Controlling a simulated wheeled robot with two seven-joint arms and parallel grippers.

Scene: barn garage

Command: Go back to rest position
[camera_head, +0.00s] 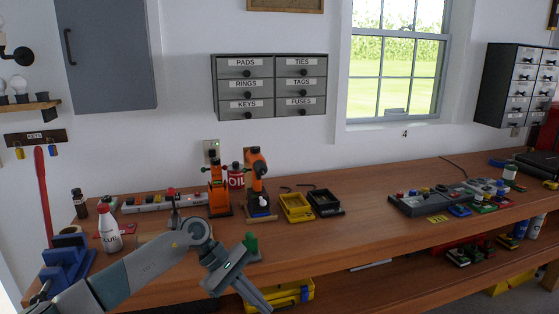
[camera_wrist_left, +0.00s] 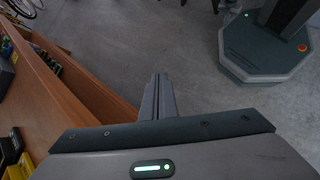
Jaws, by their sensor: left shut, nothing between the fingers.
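My left arm comes in from the lower left in the head view and bends over the front of the wooden workbench (camera_head: 370,220). My left gripper (camera_head: 258,298) points down and to the right near the bench's front edge. In the left wrist view my left gripper (camera_wrist_left: 159,78) has its two fingers together with nothing between them. Below them is grey floor (camera_wrist_left: 190,40), and the bench side (camera_wrist_left: 62,85) runs along the left. My right gripper is not in either view.
A glue bottle (camera_head: 109,230) and blue vise (camera_head: 68,262) stand near my left arm. Orange tools on stands (camera_head: 218,190), a yellow tray (camera_head: 296,207) and a black tray (camera_head: 325,202) sit behind it. A yellow bin (camera_head: 290,296) is under the bench. The middle front bench top is clear.

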